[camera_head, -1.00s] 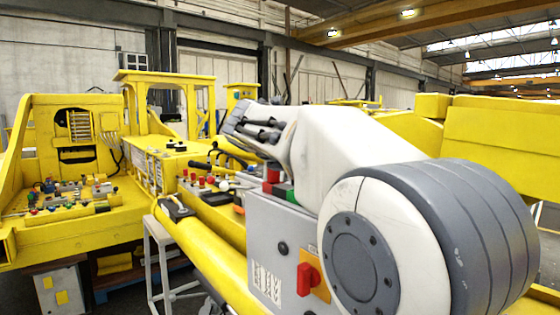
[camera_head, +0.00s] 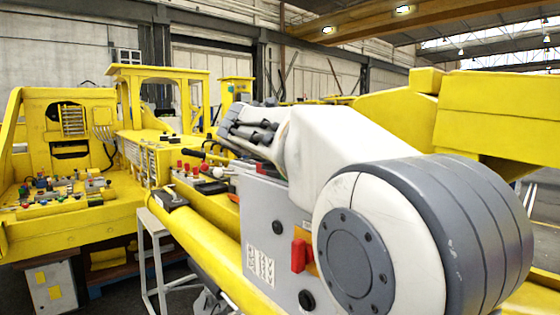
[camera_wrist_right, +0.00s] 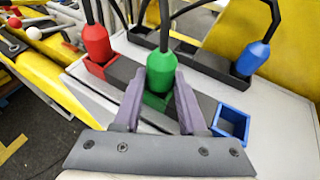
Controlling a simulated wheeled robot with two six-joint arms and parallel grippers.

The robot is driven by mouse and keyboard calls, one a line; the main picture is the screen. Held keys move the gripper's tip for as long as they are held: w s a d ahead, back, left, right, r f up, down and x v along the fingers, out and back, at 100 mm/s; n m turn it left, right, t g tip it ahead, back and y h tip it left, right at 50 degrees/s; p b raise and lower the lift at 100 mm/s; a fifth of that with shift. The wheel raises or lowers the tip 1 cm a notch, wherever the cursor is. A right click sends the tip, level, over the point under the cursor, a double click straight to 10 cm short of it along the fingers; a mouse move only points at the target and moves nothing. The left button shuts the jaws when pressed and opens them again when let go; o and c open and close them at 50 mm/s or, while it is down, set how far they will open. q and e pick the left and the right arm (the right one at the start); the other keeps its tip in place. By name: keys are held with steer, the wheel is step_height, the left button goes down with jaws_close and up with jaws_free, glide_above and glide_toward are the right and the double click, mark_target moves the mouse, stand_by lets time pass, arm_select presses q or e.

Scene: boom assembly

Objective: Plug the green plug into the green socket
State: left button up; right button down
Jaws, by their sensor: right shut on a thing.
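In the right wrist view, the green plug (camera_wrist_right: 161,64) stands upright with its black cable rising from the top. Its lower end is at the green socket (camera_wrist_right: 154,101), and I cannot tell how deep it sits. My right gripper (camera_wrist_right: 160,80) is shut on the green plug, with one purple-grey finger on each side. In the head view, my right arm hides the green plug and socket. My left gripper is not in view.
A red plug (camera_wrist_right: 95,40) stands at the red socket (camera_wrist_right: 97,70). A blue plug (camera_wrist_right: 252,58) stands in a black holder (camera_wrist_right: 200,58). The blue socket (camera_wrist_right: 231,122) is empty. In the head view, the grey control box (camera_head: 272,225) carries a red switch (camera_head: 299,255).

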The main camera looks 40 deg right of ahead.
steer(key=shift+c, duration=1.9)
jaws_free()
steer(key=b+v, duration=0.2)
steer(key=v, duration=0.8)
steer(key=shift+a+b, duration=0.25)
steer(key=shift+b, duration=0.05)
steer(key=shift+s, duration=0.1)
